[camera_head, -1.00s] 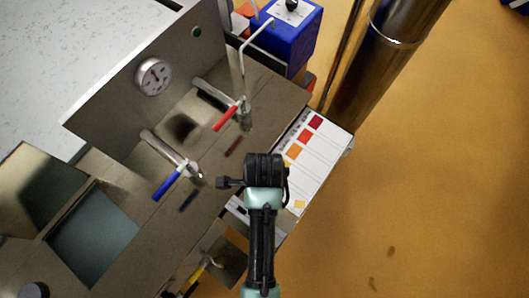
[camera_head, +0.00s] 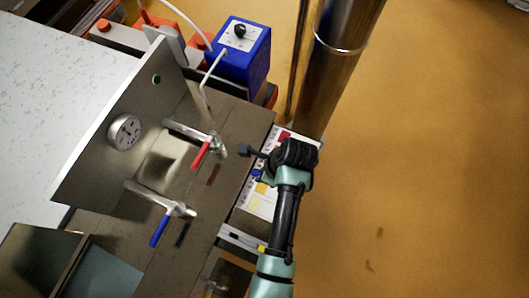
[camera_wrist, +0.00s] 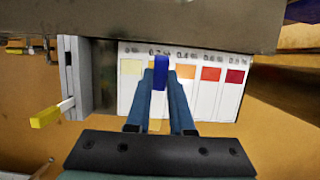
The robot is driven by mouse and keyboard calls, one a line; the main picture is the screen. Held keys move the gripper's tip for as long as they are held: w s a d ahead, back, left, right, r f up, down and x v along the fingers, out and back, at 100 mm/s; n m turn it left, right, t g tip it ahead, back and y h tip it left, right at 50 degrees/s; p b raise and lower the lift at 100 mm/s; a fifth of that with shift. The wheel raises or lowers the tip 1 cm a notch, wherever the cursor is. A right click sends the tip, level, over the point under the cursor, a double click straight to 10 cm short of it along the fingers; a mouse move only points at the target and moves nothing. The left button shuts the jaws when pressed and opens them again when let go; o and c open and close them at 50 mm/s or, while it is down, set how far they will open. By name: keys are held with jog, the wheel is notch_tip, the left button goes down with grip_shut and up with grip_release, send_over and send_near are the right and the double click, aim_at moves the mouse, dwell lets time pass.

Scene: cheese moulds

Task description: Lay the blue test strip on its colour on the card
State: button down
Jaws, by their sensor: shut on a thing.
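The white colour card (camera_wrist: 206,106) lies along the edge of the grey bench, with a row of squares from pale yellow through orange to dark red; it also shows in the head view (camera_head: 257,207). The blue test strip (camera_wrist: 160,73) is between my fingers in the wrist view, in front of the second column. It hides most of that column's square, of which a yellow-orange sliver shows. My gripper (camera_wrist: 160,78) is shut on the strip, over the card. I cannot tell whether the strip touches the card. In the head view my arm hides part of the card.
A red-handled valve (camera_head: 201,154) and a blue-handled valve (camera_head: 160,231) stick out from the panel left of the card. A blue box (camera_head: 240,52) and a metal column (camera_head: 338,55) stand at the back. A yellow-tipped thing (camera_wrist: 45,117) is left of the card. Open floor lies right.

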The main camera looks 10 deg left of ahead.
jog(key=shift+f+b, duration=4.05)
jog(key=shift+b, duration=0.65)
jog(key=c, duration=0.7)
grip_release()
jog(key=shift+r, duration=0.15)
jog(key=p+v, duration=0.1)
jog(key=v, duration=1.1)
jog(key=shift+d+r, duration=0.15)
jog(key=shift+r, duration=0.25)
